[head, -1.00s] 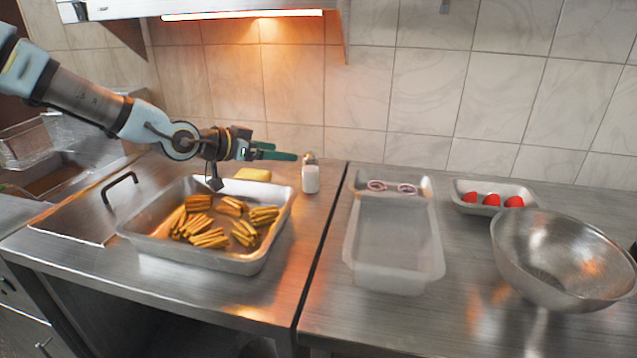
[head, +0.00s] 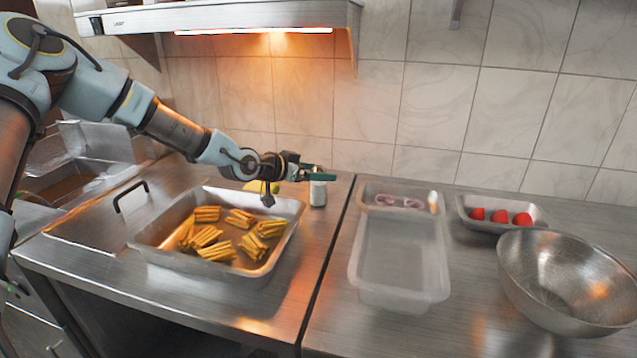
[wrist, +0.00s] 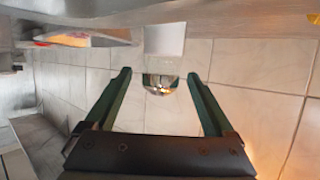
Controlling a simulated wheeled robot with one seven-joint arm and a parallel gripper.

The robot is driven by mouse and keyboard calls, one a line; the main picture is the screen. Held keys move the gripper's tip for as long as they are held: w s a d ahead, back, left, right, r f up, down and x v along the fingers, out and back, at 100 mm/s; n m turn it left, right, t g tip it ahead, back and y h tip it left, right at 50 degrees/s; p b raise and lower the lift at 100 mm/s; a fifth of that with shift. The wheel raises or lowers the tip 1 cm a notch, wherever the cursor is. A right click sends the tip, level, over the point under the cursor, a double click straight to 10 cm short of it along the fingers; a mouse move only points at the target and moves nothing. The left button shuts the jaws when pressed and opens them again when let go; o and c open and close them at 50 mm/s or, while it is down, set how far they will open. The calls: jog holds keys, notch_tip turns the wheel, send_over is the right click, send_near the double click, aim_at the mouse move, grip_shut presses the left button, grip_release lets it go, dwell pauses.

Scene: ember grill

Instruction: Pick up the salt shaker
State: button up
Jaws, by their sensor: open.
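The salt shaker (head: 318,193) has a white body and stands upright on the steel counter, right of the fries tray. In the head view my gripper (head: 322,173) overlaps its top, so the cap is hidden there. The fingers are open, with a gap on each side of the cap.
A metal tray (head: 150,232) of fries sits left of the shaker, with a yellow item (head: 262,187) behind it. The tiled wall (head: 360,110) is close behind. To the right are a clear container (head: 397,290), a tray (head: 480,222) of red items and a steel bowl (head: 570,285).

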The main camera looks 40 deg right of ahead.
jog(key=shift+d+f, duration=0.25)
jog(key=shift+d, duration=0.1)
grip_shut()
dwell(0.5)
